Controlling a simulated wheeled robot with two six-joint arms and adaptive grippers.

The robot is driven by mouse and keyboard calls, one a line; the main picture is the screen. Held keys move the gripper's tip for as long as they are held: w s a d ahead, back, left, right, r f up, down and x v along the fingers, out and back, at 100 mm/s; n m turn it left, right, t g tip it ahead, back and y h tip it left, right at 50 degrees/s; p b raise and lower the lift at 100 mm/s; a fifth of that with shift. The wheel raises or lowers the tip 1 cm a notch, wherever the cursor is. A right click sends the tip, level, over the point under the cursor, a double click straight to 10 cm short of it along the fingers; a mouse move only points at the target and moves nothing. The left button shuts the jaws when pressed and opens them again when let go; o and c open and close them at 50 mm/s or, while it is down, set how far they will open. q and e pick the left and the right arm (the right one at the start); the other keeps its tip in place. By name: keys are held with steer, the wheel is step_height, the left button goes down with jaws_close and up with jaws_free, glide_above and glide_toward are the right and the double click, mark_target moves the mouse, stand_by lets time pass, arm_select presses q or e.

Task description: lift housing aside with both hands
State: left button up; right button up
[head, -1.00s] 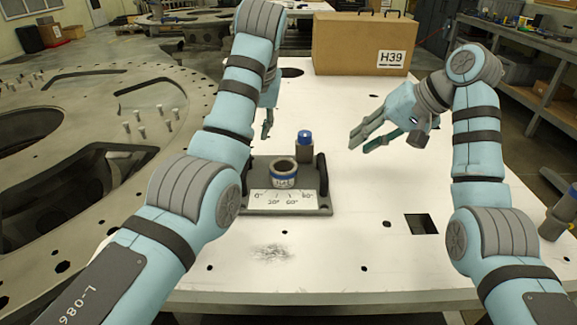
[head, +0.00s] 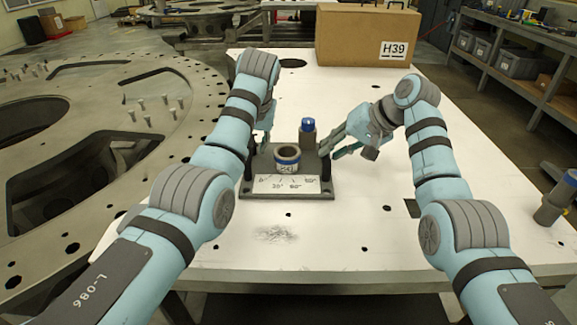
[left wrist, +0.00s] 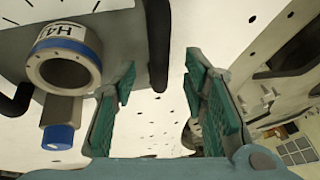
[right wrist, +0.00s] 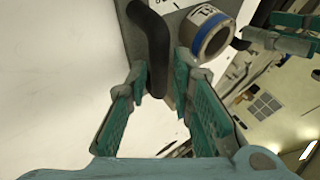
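The housing is a grey plate (head: 331,197) on the white table, with a dark upright handle at each side. My left gripper (left wrist: 158,68) is open. In the left wrist view the left handle (left wrist: 158,35) stands between its fingers, with gaps on both sides. My right gripper (head: 329,152) is open at the right handle (head: 326,170). In the right wrist view this handle (right wrist: 150,40) reaches between the fingers. My left arm partly hides the left gripper in the head view.
A cardboard box marked H39 (head: 350,40) stands at the table's back. A large metal ring (head: 60,195) lies left. A blue-topped cylinder (head: 556,197) stands far right.

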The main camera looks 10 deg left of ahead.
arm_select(q)
steer(key=shift+x, duration=1.95)
arm_select(e)
steer(key=shift+x, duration=1.9)
arm_select(q)
steer(key=shift+r, duration=0.1)
arm_select(e)
steer(key=shift+d, duration=0.1)
arm_select(q)
steer(key=shift+s, duration=0.1)
steer(key=c, duration=0.3)
arm_select(e)
steer(key=shift+r, duration=0.1)
steer(key=shift+c, duration=1.4)
arm_select(q)
jaws_close()
arm_select(e)
jaws_close()
